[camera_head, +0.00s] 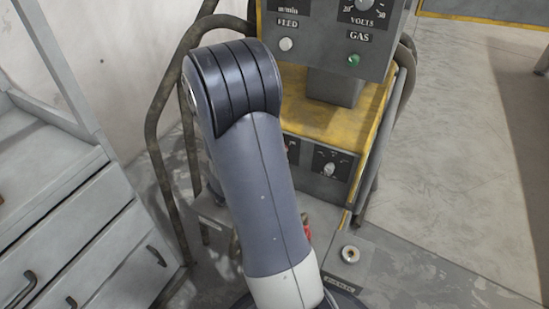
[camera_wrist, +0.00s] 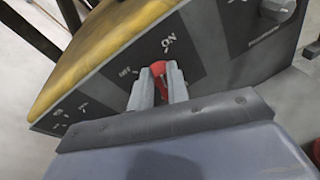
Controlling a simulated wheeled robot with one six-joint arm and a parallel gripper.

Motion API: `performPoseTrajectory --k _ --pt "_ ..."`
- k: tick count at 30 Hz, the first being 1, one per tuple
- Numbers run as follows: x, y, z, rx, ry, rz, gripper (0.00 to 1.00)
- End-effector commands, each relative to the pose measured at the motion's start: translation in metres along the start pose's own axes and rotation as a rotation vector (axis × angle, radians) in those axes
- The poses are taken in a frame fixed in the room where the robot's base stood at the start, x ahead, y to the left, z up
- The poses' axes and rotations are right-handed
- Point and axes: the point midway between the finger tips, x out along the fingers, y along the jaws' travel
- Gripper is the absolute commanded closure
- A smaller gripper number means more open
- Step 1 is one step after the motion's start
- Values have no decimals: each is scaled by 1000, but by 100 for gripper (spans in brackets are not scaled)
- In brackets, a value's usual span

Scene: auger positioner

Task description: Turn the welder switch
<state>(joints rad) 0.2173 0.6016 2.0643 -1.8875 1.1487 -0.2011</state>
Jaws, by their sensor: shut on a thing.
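The welder (camera_head: 300,105) is a grey and yellow machine in the middle of the head view. Its switch is a red knob (camera_wrist: 158,70) on a dark panel in the wrist view. White lettering sits around it: "ON" above right, and a second label to the left that is hard to read. My gripper (camera_wrist: 160,84) is shut on the red knob, with one pale finger on each side of it. The fingers hide much of the knob. In the head view my arm covers the switch and the gripper.
A feeder box (camera_head: 330,35) with dials and buttons stands above the yellow top. A lower dial (camera_head: 329,168) and a round socket (camera_head: 349,254) are on the welder's front. Grey drawers (camera_head: 75,245) stand at the left. Bare floor (camera_head: 455,150) lies at the right.

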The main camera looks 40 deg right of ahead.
Motion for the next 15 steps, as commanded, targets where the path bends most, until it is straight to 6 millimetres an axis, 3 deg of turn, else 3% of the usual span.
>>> performPoseTrajectory --k 15 --pt "3 -10 -5 397 80 77 100"
